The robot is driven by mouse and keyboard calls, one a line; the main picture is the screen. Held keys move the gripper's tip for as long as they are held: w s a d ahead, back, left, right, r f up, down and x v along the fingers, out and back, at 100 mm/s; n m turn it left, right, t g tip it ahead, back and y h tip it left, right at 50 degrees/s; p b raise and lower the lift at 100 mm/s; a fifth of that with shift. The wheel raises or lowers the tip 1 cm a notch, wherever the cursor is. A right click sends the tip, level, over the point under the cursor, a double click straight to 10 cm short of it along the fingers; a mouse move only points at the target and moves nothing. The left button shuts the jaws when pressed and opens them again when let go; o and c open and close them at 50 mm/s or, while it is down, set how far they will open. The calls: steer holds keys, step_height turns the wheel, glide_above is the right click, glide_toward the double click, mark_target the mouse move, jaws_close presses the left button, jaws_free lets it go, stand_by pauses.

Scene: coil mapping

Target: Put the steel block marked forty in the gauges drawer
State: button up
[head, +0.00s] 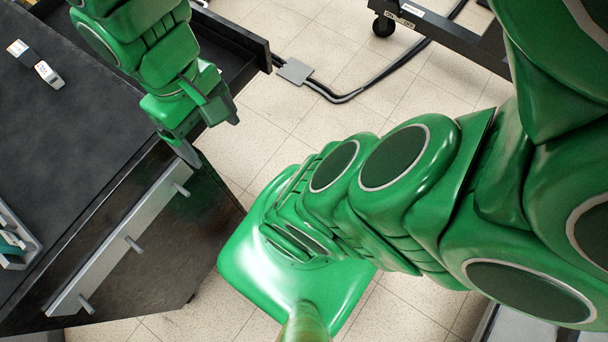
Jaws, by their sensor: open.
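My gripper (213,140) is open, pointing down beside the right edge of the dark bench (70,120), with nothing seen between its fingers. A small dark and light piece (34,61) with pale ends lies on the bench top at the upper left, well apart from my gripper. I cannot tell whether it is one thing or two, and its marks are too small to read. I cannot make out which thing is the block marked forty. A dark open drawer or tray (262,52) juts out past the bench at the top; no drawer label is readable.
A pale holder (14,240) stands at the left edge. Black cables (340,97) cross the tiled floor towards a wheeled dark frame (450,25). Open floor lies between.

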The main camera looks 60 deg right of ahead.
steer(key=w+r+m, duration=0.4)
steer(key=w+m, duration=0.1)
steer(key=w, duration=0.8)
steer(key=m+t+y, duration=0.2)
steer(key=m+y, duration=0.2)
steer(key=m, duration=0.9)
glide_above(18, 47)
steer(key=d, duration=0.2)
step_height(18, 47, down, 3)
steer(key=shift+d+x, duration=0.15)
steer(key=shift+x, duration=1.75)
steer(key=shift+d+x, duration=0.1)
steer(key=shift+x, duration=1.75)
steer(key=shift+s, duration=0.1)
steer(key=shift+c, duration=0.2)
steer(key=c, duration=1.2)
